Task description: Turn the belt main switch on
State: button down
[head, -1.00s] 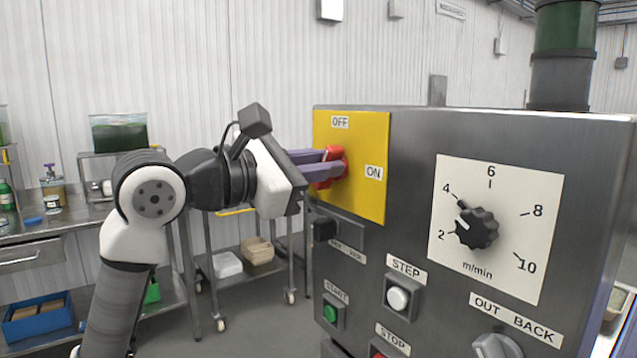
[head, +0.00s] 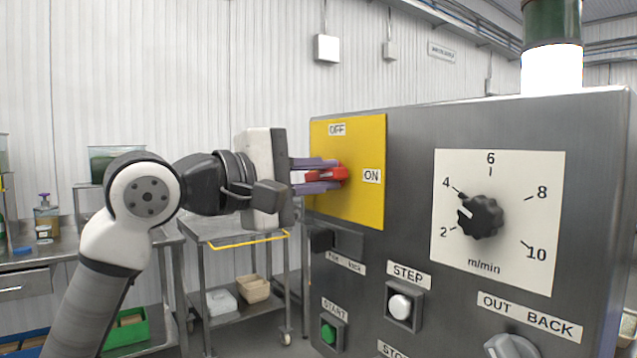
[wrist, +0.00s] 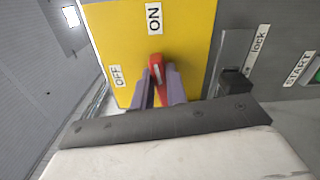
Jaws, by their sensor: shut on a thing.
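The belt main switch is a red rotary handle (head: 341,174) on a yellow plate (head: 350,205) at the left of the grey control panel. OFF is marked at the plate's top and ON at its right. The handle lies about level, its tip towards the ON label (head: 371,176). My gripper (head: 333,175) is shut on it, one purple finger above and one below. In the wrist view the red handle (wrist: 157,68) sits between the fingers and points towards ON; part of it is hidden between them.
A speed dial (head: 480,216), a STEP button (head: 400,306), a START button (head: 329,333) and an OUT/BACK knob (head: 512,346) are on the same panel. A signal lamp (head: 552,68) above it glows white. A steel cart (head: 235,228) stands behind my arm.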

jog(key=shift+f+m, duration=0.1)
jog(key=shift+m, duration=0.8)
jog(key=shift+b, duration=0.3)
jog(key=c, duration=1.4)
grip_release()
jog(key=shift+s+a, duration=0.1)
jog(key=b+v, duration=0.2)
jog(key=v, duration=1.1)
jog(key=shift+s+a, duration=0.2)
jog(key=shift+a, duration=0.05)
